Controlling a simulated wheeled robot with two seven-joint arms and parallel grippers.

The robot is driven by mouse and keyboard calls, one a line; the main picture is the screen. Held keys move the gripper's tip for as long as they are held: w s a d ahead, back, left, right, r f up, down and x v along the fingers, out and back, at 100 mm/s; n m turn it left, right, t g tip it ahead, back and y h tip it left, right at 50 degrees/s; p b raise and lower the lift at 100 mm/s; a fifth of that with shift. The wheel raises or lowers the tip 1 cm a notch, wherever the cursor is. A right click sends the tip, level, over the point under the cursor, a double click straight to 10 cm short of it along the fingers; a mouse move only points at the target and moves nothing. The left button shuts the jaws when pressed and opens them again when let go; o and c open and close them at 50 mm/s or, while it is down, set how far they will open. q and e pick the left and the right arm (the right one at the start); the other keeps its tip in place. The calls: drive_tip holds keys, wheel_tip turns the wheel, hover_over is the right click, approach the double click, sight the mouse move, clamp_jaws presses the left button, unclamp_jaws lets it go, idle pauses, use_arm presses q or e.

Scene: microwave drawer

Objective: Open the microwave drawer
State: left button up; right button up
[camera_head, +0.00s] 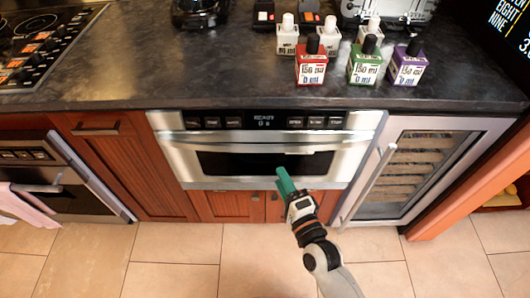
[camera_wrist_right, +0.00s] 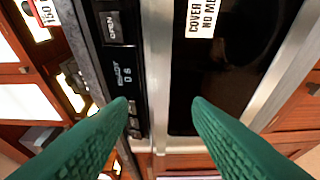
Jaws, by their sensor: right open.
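The microwave drawer (camera_head: 213,162) is a stainless steel unit with a dark window, set under the counter in the middle of the head view. It looks shut. Its black control strip (camera_head: 263,121) with a small display runs along the top. My right gripper (camera_head: 282,172), with green fingers, is in front of the drawer's lower middle in the head view. In the right wrist view its fingers (camera_wrist_right: 160,104) are spread, with the steel drawer front (camera_wrist_right: 157,65) and dark window showing between and beyond them. Nothing is between the fingers. My left gripper is not in view.
A dark countertop (camera_head: 150,75) above holds several coloured bottles (camera_head: 310,62). A glass-door cooler (camera_head: 415,165) with a long handle stands right of the drawer. A wooden cabinet (camera_head: 135,165) and an oven (camera_head: 50,180) are left. The tiled floor (camera_head: 180,255) in front is clear.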

sight(265, 150)
drive_tip(key=x, duration=0.9)
drive_tip(key=shift+w+a, duration=0.15)
drive_tip(key=shift+w, duration=0.2)
drive_tip(key=shift+c, duration=0.4)
clamp_jaws()
